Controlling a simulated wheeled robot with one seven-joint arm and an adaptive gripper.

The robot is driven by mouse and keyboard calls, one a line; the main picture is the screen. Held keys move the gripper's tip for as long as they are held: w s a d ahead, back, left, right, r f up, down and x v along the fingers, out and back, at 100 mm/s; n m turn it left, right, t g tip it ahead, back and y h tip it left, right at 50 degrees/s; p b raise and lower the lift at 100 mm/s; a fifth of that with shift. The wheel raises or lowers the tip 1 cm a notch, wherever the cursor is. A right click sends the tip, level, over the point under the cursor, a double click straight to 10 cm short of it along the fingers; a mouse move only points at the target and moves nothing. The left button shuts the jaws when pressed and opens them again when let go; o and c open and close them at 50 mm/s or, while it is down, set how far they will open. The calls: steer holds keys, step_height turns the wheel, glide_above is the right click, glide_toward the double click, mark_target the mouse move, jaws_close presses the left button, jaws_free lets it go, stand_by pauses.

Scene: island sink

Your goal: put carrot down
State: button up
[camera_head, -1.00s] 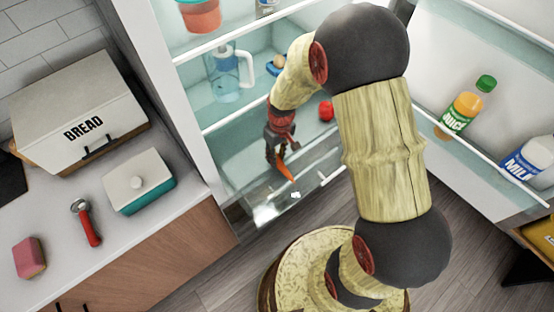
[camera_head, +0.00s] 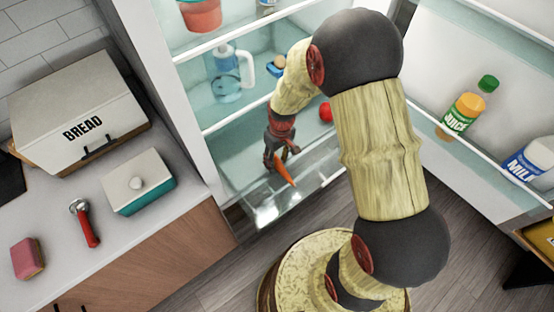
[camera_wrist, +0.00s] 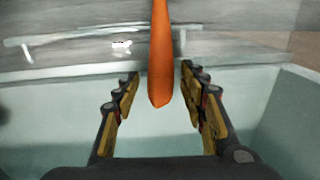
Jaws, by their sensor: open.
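The orange carrot (camera_head: 284,168) is in the lower part of the open fridge, at my gripper (camera_head: 277,160). In the wrist view the carrot (camera_wrist: 160,60) runs down from the top edge, and its blunt end lies between the two fingertips of my gripper (camera_wrist: 160,88). The fingers are spread, with a visible gap on each side of the carrot. I cannot tell whether the carrot rests on the surface below it.
A red round item (camera_head: 326,112) lies behind and right of my gripper. A clear pitcher (camera_head: 228,75) stands on the shelf above. The fridge's left wall is close.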

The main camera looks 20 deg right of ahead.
steer(key=shift+r, duration=0.1)
steer(key=s+r+m+t+p, duration=0.1)
steer(key=s+r+p, duration=0.15)
steer(key=r, duration=1.25)
steer(key=s+r+m+t+p, duration=0.1)
steer(key=s+r+t, duration=0.15)
steer(key=r, duration=1.15)
steer(key=s+r+m+t, duration=0.1)
steer(key=s+r+t, duration=0.1)
steer(key=s+r, duration=0.7)
steer(key=s, duration=0.4)
steer(key=shift+d+r+m+h, duration=0.25)
steer(key=shift+d+m+h, duration=0.05)
steer(key=shift+d+h, duration=0.1)
steer(key=shift+w, duration=0.1)
